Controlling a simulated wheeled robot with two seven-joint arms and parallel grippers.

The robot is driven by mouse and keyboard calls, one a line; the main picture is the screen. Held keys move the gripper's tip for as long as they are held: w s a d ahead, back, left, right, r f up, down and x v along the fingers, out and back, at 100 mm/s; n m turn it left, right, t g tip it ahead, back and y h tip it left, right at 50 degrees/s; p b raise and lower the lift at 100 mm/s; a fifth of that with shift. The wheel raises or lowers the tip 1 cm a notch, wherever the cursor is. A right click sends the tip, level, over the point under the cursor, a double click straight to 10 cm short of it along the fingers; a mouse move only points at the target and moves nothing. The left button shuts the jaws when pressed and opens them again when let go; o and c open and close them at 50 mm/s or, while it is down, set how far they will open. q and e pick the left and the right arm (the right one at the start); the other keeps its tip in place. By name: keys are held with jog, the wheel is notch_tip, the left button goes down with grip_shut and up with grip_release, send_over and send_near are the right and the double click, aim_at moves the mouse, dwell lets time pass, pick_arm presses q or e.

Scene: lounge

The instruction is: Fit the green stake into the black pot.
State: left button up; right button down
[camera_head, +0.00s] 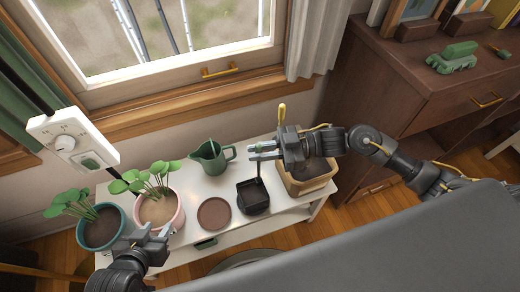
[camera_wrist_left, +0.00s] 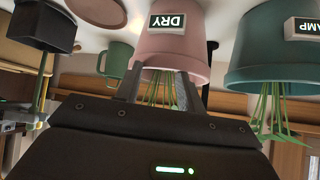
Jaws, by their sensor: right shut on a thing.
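The black pot (camera_head: 253,205) stands on the white table, right of a brown saucer; it also shows at the top left of the upside-down left wrist view (camera_wrist_left: 45,27). My right gripper (camera_head: 263,151) is shut on the thin green stake (camera_head: 259,167), which hangs about upright over the pot. The stake also shows in the left wrist view (camera_wrist_left: 41,72), its lower end at the pot's opening; I cannot tell how deep it reaches. My left gripper (camera_head: 152,238) is open and empty in front of the pink pot (camera_head: 173,220), with its fingers (camera_wrist_left: 156,90) apart.
A teal pot (camera_head: 115,235) with a plant stands at the left, beside the planted pink pot. A green jug (camera_head: 213,163) is behind the brown saucer (camera_head: 214,214). A brown planter box (camera_head: 308,183) stands close right of the black pot.

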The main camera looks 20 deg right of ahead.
pick_arm(q)
jog(key=shift+s+a+f, duration=0.1)
jog(key=shift+s+f, duration=0.05)
jog(key=shift+f, duration=0.35)
pick_arm(e)
jog(key=shift+f, duration=0.25)
jog(key=c, duration=1.3)
grip_release()
jog(key=shift+d, duration=0.15)
pick_arm(q)
jog(key=shift+r+p, duration=0.3)
jog(key=shift+r, duration=0.05)
pick_arm(e)
jog(key=shift+s+d, duration=0.15)
jog(key=shift+d, duration=1.3)
jog(key=shift+s+d, duration=0.15)
jog(key=shift+d, duration=1.25)
pick_arm(q)
jog(key=shift+r, duration=0.15)
